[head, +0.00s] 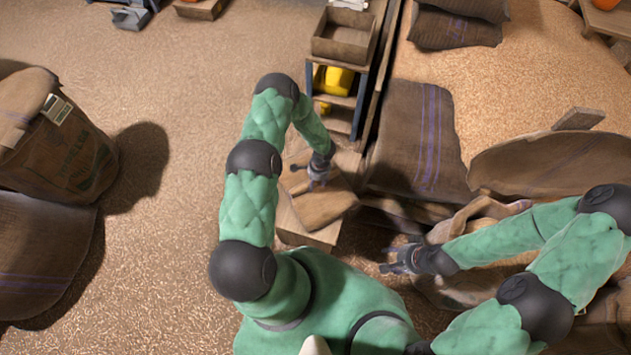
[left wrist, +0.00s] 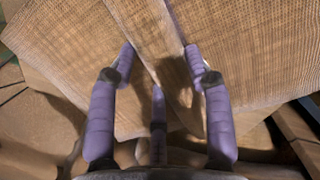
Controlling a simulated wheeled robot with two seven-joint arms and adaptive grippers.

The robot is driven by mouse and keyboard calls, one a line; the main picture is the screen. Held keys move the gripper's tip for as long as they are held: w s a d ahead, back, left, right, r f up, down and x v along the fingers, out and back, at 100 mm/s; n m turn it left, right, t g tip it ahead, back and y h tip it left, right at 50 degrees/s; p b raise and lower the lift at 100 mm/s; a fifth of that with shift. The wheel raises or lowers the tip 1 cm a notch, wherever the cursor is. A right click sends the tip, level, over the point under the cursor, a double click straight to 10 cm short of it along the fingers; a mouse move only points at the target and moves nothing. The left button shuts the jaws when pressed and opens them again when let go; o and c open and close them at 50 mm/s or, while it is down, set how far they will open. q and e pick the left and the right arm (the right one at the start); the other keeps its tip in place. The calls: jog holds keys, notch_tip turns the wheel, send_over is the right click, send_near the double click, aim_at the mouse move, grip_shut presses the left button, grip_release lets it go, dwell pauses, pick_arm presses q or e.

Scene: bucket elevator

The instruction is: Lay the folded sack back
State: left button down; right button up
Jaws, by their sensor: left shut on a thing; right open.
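The folded sack (head: 326,207) is flat, brown and coarsely woven. It lies at or just above the top of a wooden box (head: 310,236) in the middle of the head view; I cannot tell whether it rests there. My left gripper (head: 319,182) is over the sack and shut on it. In the left wrist view the purple fingers (left wrist: 160,85) press against the weave of the sack (left wrist: 250,50), whose far part runs out of the picture. My right gripper (head: 392,262) is open and empty, beside an open, slumped sack (head: 470,290).
A narrow shelf unit (head: 345,38) with a tray and a yellow object (head: 335,80) stands behind the box. A striped sack (head: 415,140) lies to the right, near spread grain (head: 545,80). A full sack (head: 70,150) stands at far left. The floor (head: 170,90) between is clear.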

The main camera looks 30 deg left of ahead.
pick_arm(q)
jog(key=c, duration=0.5)
grip_release()
jog(key=shift+f, duration=0.1)
jog(key=shift+c, duration=0.2)
notch_tip(320, 180, up, 12)
jog(key=w+d+p, duration=0.1)
jog(key=p, duration=0.2)
jog(key=s+d+r+n+t+h, duration=0.1)
jog(key=s+d+r+n+h, duration=0.1)
jog(key=s+d, duration=0.6)
jog(key=s+d+r+n+h, duration=0.2)
jog(key=s+d+r+n, duration=0.2)
jog(key=s+d+n, duration=0.2)
jog(key=shift+s+d+r+n+t+h, duration=0.25)
jog(key=shift+s+d+n+t+h, duration=0.15)
jog(key=shift+s+d, duration=1.1)
jog(key=shift+s+a, duration=0.25)
jog(key=shift+a, duration=0.05)
